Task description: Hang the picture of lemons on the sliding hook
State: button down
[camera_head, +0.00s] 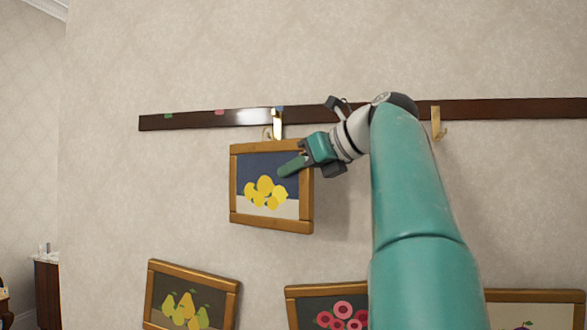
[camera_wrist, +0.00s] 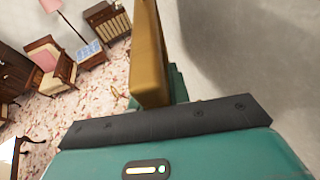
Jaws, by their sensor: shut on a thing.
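The lemon picture (camera_head: 264,188) in its wooden frame is up at the rail in the head view, slightly tilted. Its top edge is just under a brass hook (camera_head: 277,124) on the dark rail (camera_head: 190,119). A small loop shows at the frame's top by this hook; I cannot tell if it is on the hook. My gripper (camera_head: 296,166) is shut on the picture's right side, with one finger across its front. In the wrist view the frame's edge (camera_wrist: 150,55) rises between the fingers, which are largely hidden.
Another brass hook (camera_head: 437,122) is on the rail further right. Below hang a pear picture (camera_head: 178,305) and a picture of round pink fruit (camera_head: 340,312); another frame (camera_head: 535,296) is partly hidden by my arm. Coloured marks sit on the rail. The wall left of the lemons is clear.

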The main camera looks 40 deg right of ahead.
jog(key=shift+w+d+f, duration=0.6)
jog(key=shift+w+d, duration=0.25)
jog(key=shift+d, duration=0.1)
dwell(0.4)
jog(key=c, duration=1.3)
grip_release()
jog(key=shift+o, duration=0.2)
